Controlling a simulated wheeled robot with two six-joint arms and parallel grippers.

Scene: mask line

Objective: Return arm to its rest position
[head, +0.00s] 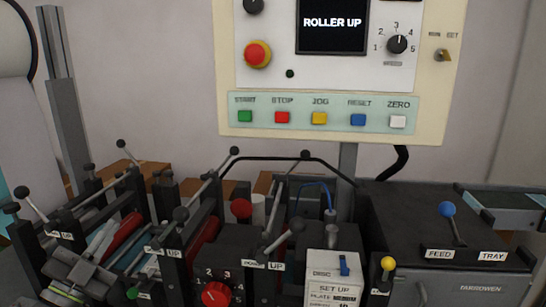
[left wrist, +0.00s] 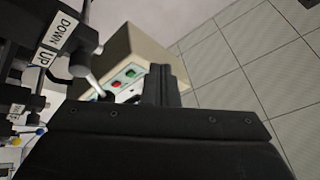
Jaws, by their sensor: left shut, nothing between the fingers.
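My left gripper (left wrist: 160,85) shows in the left wrist view as dark fingers shut together, with nothing between them. It is beside a lever with a DOWN/UP label (left wrist: 52,45) and apart from the control panel (left wrist: 135,65) behind it. In the head view I cannot pick out the left gripper clearly among the dark machine parts at lower left. My right gripper is in neither view.
The control panel (head: 232,110) stands at the back, its screen (head: 332,24) reading ROLLER UP. Levers and rollers crowd the lower left. A red knob (head: 215,293), a blue-knobbed lever (head: 447,210) and a yellow-knobbed lever (head: 388,264) stand in front. A tiled surface (left wrist: 240,70) fills the left wrist view's right.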

